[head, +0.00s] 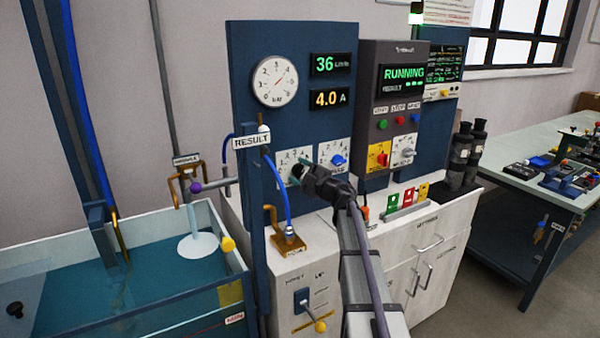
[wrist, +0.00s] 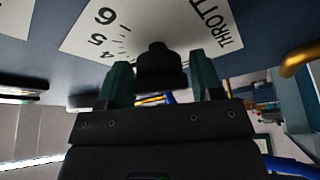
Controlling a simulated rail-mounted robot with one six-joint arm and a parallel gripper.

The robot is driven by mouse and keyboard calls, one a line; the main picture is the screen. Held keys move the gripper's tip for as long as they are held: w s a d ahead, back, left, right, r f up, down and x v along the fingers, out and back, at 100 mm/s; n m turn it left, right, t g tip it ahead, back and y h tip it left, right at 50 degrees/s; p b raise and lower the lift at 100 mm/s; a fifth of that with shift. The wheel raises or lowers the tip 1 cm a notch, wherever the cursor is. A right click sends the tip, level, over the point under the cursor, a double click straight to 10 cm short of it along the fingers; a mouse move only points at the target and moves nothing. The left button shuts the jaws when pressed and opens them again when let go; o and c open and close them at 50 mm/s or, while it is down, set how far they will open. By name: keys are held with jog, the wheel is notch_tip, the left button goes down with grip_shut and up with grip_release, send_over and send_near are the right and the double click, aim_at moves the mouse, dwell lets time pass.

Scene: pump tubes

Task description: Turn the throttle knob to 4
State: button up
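The black throttle knob (wrist: 160,66) stands out from a white scale plate (wrist: 95,30) in the wrist view. The numbers 4, 5 and 6 and part of the word THROTTLE show there. My gripper (wrist: 162,75) has its two green fingers on either side of the knob, with slim gaps that look open; firm contact does not show. In the head view my gripper (head: 300,170) is at the throttle plate (head: 285,160) on the blue panel and mostly hides the knob. The knob's pointer cannot be made out.
Right of the throttle is a plate with a blue knob (head: 338,160). Above are a round gauge (head: 275,82) and displays reading 36 (head: 331,65) and 4.0 A (head: 329,99). A RUNNING control box (head: 395,125) stands right. A blue hose (head: 283,200) and water tank (head: 130,265) are left.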

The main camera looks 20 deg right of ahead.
jog(key=shift+o, duration=1.4)
jog(key=b+v, duration=0.2)
jog(key=v, duration=0.8)
jog(key=shift+s+d, duration=0.15)
jog(key=shift+s, duration=0.2)
jog(key=shift+f, duration=0.1)
